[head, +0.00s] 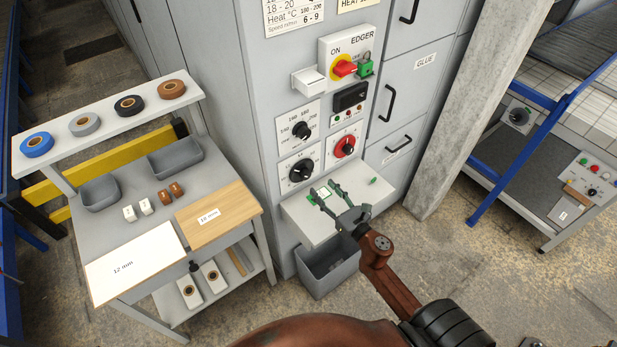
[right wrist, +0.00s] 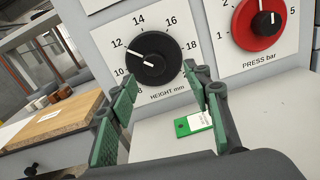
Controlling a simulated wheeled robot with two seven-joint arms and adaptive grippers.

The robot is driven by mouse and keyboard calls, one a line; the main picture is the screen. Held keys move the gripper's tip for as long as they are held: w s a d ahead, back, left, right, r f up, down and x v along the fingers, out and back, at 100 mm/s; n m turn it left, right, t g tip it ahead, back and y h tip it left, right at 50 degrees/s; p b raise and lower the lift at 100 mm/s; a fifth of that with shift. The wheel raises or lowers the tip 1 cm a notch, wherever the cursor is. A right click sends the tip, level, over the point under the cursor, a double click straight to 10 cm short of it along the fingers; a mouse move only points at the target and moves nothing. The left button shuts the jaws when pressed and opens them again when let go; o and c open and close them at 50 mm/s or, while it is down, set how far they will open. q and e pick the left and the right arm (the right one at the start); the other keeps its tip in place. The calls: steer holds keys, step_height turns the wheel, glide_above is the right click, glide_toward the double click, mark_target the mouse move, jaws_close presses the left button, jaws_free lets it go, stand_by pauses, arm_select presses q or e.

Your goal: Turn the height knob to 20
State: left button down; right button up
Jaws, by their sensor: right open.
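The height knob (head: 301,170) is the black round dial at the lower left of the cabinet's dials. In the right wrist view the height knob (right wrist: 153,58) has a white pointer line towards the 12. Its scale shows 8 to 18; the right gripper's finger covers the area below 18, so I cannot see a 20. My right gripper (head: 322,189) is open and empty, in front of and below the knob, apart from it. In the right wrist view its fingers (right wrist: 160,82) spread to either side below the dial. My left gripper is not in view.
A red press knob (right wrist: 260,22) sits right of the height knob. Below is a grey shelf (head: 296,211) with a green tag (right wrist: 195,123), and under it a grey bin (head: 330,272). A side table with boards (head: 215,216) stands at the left.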

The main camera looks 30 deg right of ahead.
mark_target(307, 176)
steer(key=shift+n+y, duration=0.3)
steer(key=shift+n, duration=0.4)
steer(key=w, duration=0.2)
steer(key=w+a, duration=0.1)
steer(key=w, duration=0.5)
steer(key=shift+a, duration=0.2)
steer(key=c, duration=1.1)
